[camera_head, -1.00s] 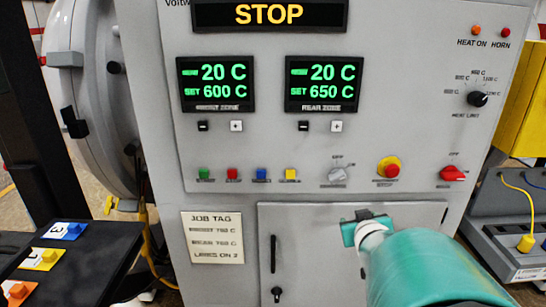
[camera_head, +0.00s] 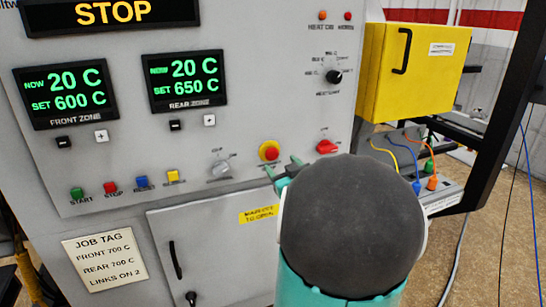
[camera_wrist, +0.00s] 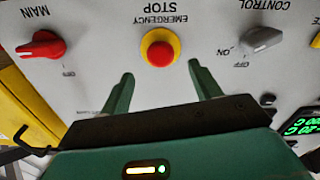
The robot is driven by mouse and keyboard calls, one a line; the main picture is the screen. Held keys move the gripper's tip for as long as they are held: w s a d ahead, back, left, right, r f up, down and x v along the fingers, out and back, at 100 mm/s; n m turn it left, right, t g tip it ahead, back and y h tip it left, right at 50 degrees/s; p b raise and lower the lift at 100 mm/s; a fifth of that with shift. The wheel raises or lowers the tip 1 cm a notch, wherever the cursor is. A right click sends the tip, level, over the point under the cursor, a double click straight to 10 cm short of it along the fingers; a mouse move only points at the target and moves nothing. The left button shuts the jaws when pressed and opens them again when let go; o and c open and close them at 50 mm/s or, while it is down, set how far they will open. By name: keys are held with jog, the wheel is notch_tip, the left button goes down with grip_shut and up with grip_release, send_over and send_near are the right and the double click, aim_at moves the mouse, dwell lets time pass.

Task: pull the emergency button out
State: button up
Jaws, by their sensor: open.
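The emergency button is a red mushroom head on a yellow ring (camera_head: 270,151) on the grey control panel. The wrist view shows it upside down, below the label EMERGENCY STOP (camera_wrist: 160,54). My gripper (camera_head: 282,167) is open, its two green fingers pointing at the panel just below and right of the button. In the wrist view the open fingers (camera_wrist: 160,80) stand on either side of a line to the button, their tips short of it. Nothing is between the fingers. My arm hides part of the panel below.
The red MAIN switch (camera_head: 327,147) is right of the button and the grey CONTROL knob (camera_head: 220,169) is left. A yellow box (camera_head: 412,72) and a unit with coloured cables (camera_head: 432,180) stand at the right. A cabinet door (camera_head: 215,245) is below.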

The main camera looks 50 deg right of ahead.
aim_at(273, 156)
jog(key=x, duration=0.7)
jog(key=shift+c, duration=0.4)
